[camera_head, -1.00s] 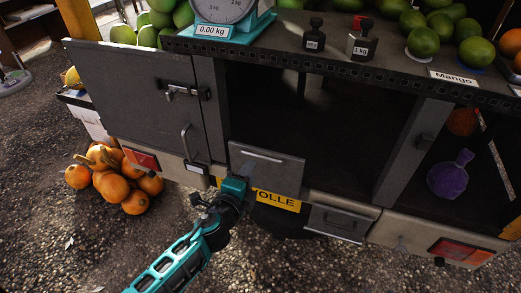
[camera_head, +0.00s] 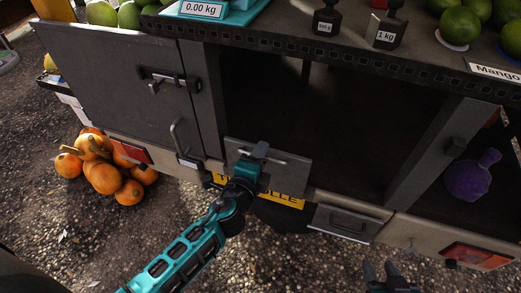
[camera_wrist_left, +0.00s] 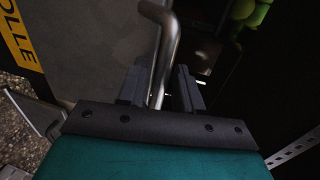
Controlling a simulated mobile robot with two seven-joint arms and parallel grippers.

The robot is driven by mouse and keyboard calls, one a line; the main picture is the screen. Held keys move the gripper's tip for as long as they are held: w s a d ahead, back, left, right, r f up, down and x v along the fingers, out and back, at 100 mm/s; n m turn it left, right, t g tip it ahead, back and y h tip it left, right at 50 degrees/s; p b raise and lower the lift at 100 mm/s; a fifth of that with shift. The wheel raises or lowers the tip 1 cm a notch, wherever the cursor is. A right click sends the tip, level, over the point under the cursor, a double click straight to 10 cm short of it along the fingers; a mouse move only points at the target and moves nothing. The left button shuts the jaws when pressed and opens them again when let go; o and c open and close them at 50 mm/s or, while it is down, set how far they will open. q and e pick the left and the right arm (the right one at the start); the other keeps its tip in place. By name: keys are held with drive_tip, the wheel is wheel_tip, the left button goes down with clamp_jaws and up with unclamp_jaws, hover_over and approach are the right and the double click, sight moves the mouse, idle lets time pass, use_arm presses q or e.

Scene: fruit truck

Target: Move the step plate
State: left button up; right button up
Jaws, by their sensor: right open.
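The step plate (camera_head: 285,167) is the grey panel with a bar handle low at the front of the truck, above the yellow plate (camera_head: 278,198). My left gripper (camera_head: 256,151) is at the plate's upper part, over its handle. In the left wrist view the metal handle bar (camera_wrist_left: 168,45) runs between the two dark fingers of my left gripper (camera_wrist_left: 163,90); whether they press on it cannot be told. My right gripper (camera_head: 387,270) shows at the bottom edge, dark and open, empty and away from the plate.
An open dark compartment (camera_head: 320,115) lies above the plate. Oranges-coloured pumpkins (camera_head: 104,178) lie on the ground at left. Weights (camera_head: 388,32) stand on the counter. Gravel in front is free.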

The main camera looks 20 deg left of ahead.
use_arm(q)
drive_tip(key=shift+c, duration=0.4)
clamp_jaws()
